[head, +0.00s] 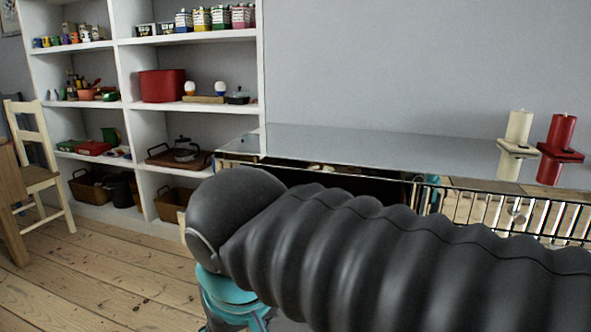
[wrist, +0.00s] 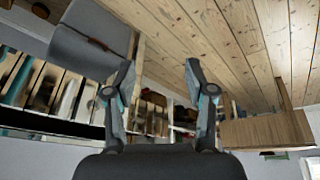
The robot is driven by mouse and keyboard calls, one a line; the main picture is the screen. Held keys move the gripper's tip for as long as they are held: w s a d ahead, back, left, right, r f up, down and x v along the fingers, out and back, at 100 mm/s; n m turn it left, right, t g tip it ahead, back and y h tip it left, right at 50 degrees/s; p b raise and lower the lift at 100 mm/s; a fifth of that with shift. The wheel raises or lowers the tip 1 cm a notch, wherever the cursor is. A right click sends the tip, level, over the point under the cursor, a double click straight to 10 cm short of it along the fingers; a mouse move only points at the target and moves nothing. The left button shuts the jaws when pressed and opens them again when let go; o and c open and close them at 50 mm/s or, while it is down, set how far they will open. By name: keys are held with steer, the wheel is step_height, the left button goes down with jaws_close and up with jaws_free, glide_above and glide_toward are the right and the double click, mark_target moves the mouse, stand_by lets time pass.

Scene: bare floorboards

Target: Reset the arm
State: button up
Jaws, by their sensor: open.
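My gripper (wrist: 160,75) shows in the wrist view with its two fingers spread apart. It is open and nothing is between the fingertips. Behind the fingers are wooden floorboards and furniture, seen at an odd angle. In the head view my dark ribbed arm crosses the lower right, and its teal wrist part hangs at the bottom middle. The gripper's fingers are hidden in the head view.
A white shelf unit (head: 121,68) with toys and baskets stands at the left. A grey-topped cabinet (head: 370,150) runs behind my arm, bearing a cream candle (head: 519,126) and a red candle (head: 560,130). A wooden chair (head: 40,165) stands far left. Floorboards (head: 100,270) at lower left are clear.

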steer(key=d+f+m+h+p, duration=0.1)
steer(key=d+f+m, duration=0.2)
steer(key=d, duration=0.8)
steer(key=d+f+m+t+p, duration=0.1)
steer(key=d+f+m+p, duration=0.1)
steer(key=d, duration=0.9)
step_height(320, 180, down, 2)
steer(key=shift+w+d+m+t+h, duration=0.15)
steer(key=shift+d+m+t+h, duration=0.2)
steer(key=shift+m, duration=0.25)
stand_by(0.9)
